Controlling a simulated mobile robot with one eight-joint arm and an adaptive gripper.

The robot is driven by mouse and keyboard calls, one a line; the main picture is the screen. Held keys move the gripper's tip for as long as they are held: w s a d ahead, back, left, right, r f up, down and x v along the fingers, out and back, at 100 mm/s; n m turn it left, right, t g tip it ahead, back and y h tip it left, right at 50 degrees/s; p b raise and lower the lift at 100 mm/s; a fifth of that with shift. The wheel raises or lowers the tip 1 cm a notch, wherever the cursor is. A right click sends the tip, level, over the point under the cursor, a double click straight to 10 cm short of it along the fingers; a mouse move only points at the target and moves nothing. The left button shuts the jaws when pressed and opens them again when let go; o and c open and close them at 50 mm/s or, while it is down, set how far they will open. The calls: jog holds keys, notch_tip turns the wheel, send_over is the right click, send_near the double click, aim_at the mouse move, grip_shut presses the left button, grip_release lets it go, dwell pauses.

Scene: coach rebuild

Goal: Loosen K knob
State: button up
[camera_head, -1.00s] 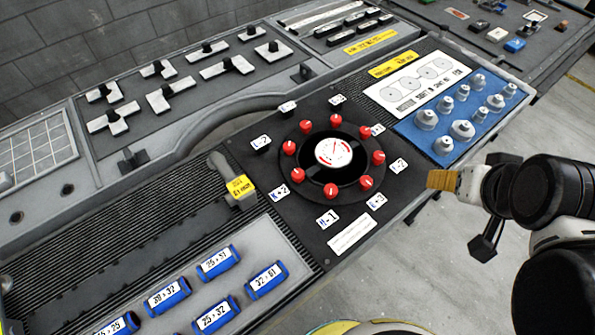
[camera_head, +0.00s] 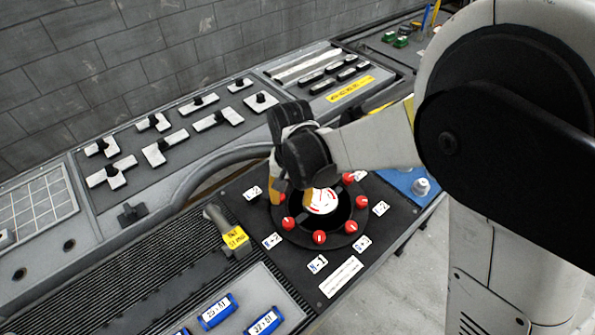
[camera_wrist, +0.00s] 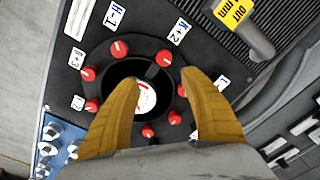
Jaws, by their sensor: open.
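The round dial plate (camera_head: 338,243) carries a ring of red knobs around a white centre gauge (camera_head: 322,201). The K+2 label (camera_head: 271,241) lies at its left front edge; it also shows in the wrist view (camera_wrist: 180,31). The red K knob (camera_head: 288,223) sits beside that label, and in the wrist view (camera_wrist: 164,58) it lies just beyond the gap between my fingertips. My gripper (camera_head: 293,199) is over the left part of the dial, open and empty, yellow fingers pointing down. In the wrist view (camera_wrist: 157,77) its fingers hide parts of the ring. Contact cannot be told.
A grey handle with a yellow tag (camera_head: 235,238) stands left of the dial. Neighbouring red knobs, such as the one by H-1 (camera_head: 319,237), are close. My arm hides much of the right side.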

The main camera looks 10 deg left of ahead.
aim_at(288, 222)
jog(key=shift+s+a+f, duration=0.2)
jog(key=shift+a+f, duration=0.35)
jog(key=shift+f, duration=0.25)
notch_tip(288, 222, down, 10)
jog(key=b, duration=0.3)
jog(key=shift+f, duration=0.15)
jog(key=shift+c, duration=0.5)
grip_shut()
